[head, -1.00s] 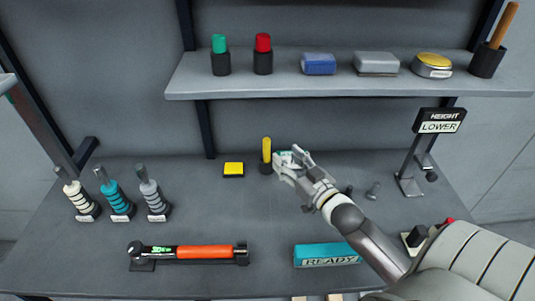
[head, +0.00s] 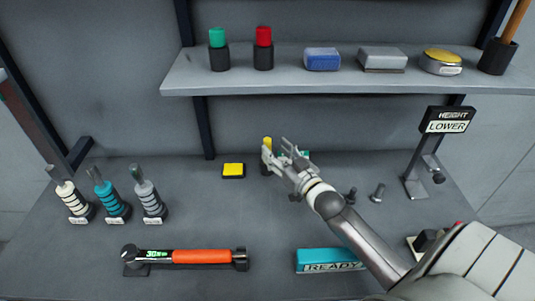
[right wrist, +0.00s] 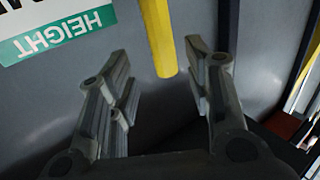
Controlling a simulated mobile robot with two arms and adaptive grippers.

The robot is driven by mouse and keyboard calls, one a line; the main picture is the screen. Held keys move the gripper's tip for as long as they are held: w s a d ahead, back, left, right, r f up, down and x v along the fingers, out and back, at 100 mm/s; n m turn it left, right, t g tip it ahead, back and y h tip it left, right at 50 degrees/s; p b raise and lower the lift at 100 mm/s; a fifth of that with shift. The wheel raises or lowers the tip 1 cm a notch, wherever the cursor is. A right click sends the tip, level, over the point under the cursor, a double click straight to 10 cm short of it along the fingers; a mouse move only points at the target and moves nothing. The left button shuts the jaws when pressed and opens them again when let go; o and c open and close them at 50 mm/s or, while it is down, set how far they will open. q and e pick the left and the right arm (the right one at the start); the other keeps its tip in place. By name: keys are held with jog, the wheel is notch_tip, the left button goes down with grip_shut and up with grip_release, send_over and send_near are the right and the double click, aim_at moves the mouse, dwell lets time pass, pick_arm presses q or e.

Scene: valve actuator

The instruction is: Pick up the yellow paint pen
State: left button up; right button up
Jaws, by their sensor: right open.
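The yellow paint pen (head: 267,141) stands upright at the back of the bench, below the shelf. Its lower part is mostly hidden behind my right gripper (head: 275,149). In the right wrist view the yellow paint pen (right wrist: 159,38) shows between and beyond the two fingers of my right gripper (right wrist: 158,78), nearer the right finger. The gripper is open, with nothing between its pads that I can see held. Whether a finger touches the pen I cannot tell. My left gripper is not in view.
A yellow block on a dark base (head: 233,170) sits left of the pen. The shelf (head: 300,80) above holds green and red pens and erasers. A white and green HEIGHT label (right wrist: 62,35) shows close in the wrist view. An orange-handled tool (head: 200,257) lies in front.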

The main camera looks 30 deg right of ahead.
aim_at(270, 147)
jog(key=shift+w+a+r, duration=0.1)
jog(key=shift+w+r, duration=0.05)
jog(key=shift+w, duration=0.25)
jog(key=w, duration=0.1)
jog(key=w+p, duration=0.1)
jog(key=w, duration=0.1)
jog(key=shift+a+f, duration=0.1)
jog(key=shift+f, duration=0.1)
jog(key=shift+w+f, duration=0.1)
jog(key=shift+w, duration=0.45)
jog(key=shift+c, duration=0.2)
grip_shut()
